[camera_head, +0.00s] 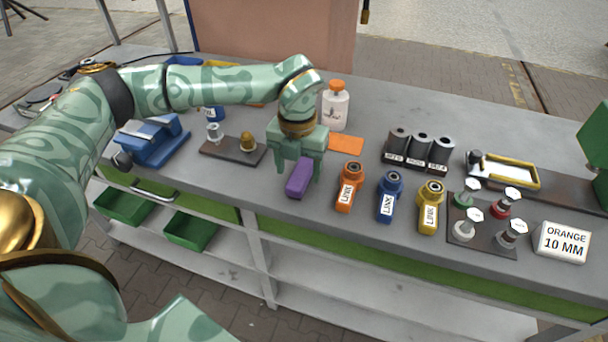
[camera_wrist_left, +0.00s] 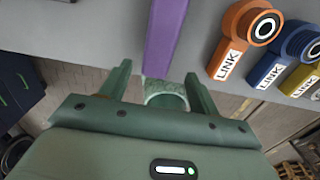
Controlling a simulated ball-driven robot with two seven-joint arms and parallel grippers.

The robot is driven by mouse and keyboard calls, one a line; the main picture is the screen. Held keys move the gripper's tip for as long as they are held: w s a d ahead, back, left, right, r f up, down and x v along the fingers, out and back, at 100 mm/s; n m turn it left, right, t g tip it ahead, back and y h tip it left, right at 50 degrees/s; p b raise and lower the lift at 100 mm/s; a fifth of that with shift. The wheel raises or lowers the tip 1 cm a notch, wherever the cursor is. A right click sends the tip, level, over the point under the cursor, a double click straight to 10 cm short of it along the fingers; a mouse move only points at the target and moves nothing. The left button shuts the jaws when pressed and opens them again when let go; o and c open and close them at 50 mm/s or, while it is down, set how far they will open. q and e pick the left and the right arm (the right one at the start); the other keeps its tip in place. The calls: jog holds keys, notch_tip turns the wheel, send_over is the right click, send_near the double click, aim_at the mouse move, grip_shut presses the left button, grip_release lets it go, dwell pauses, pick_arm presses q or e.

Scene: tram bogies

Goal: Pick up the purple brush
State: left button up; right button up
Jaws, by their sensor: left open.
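The purple brush (camera_head: 299,179) lies on the grey bench near its front edge, left of the orange link. In the left wrist view the purple brush (camera_wrist_left: 166,38) runs up from between the fingers to the top edge of the picture. My left gripper (camera_head: 296,175) is open, its fingers pointing down at the brush. In the left wrist view the open fingers (camera_wrist_left: 158,82) stand apart on either side of the brush's line, with no contact that I can make out. Part of the brush is hidden behind the gripper. My right gripper is not in view.
Right of the brush stand an orange link (camera_head: 348,186), a blue link (camera_head: 389,196) and a yellow link (camera_head: 430,206). A white bottle (camera_head: 335,106) stands behind the gripper. A dark plate (camera_head: 233,151) with two fittings and a blue vise (camera_head: 152,141) are to the left.

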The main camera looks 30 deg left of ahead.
aim_at(298, 179)
pick_arm(q)
jog(key=f, duration=0.1)
jog(key=f+b, duration=0.1)
jog(key=f, duration=0.3)
jog(key=shift+w+a+f+b, duration=0.2)
jog(key=shift+w+a+b, duration=0.1)
jog(key=shift+r, duration=0.1)
jog(key=c, duration=1.1)
